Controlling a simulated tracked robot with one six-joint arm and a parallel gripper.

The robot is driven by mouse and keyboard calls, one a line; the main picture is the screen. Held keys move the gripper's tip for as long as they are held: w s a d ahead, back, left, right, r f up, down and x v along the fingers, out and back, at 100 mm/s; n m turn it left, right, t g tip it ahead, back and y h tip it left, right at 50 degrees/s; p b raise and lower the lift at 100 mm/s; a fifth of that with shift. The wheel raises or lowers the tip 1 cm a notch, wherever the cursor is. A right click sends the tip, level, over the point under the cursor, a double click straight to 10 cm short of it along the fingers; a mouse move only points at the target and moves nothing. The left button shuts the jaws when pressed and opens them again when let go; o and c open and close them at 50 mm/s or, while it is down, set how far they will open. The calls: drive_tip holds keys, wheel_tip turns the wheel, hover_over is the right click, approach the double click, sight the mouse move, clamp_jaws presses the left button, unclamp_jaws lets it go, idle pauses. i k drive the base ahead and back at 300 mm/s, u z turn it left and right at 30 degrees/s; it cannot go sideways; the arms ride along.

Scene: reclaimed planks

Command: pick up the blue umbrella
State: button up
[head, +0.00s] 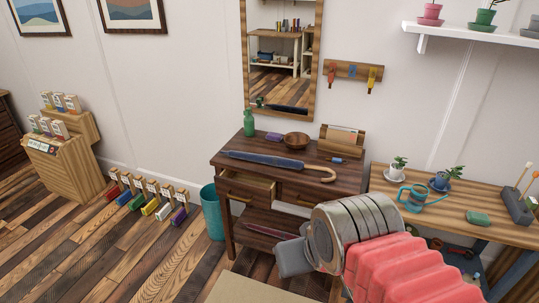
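The blue umbrella (262,160) lies flat across the top of a dark wooden console table (225,163). Its tip points left and its curved tan handle hooks at the right, near the table's right edge. My gripper (284,258) is at the lower middle of the view, in front of the table and below the umbrella, apart from it. Only a grey block at the end of my arm shows; its fingers cannot be made out, so open or shut is unclear.
A green bottle (249,122), brown bowl (297,140) and wooden holder (341,141) stand behind the umbrella. A drawer (246,187) is pulled open at the front left. A teal bin (212,212) stands left of the table. A plant bench (508,233) is at right.

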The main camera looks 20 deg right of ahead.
sight(277, 161)
drive_tip(key=i, duration=1.7)
drive_tip(key=z, duration=0.05)
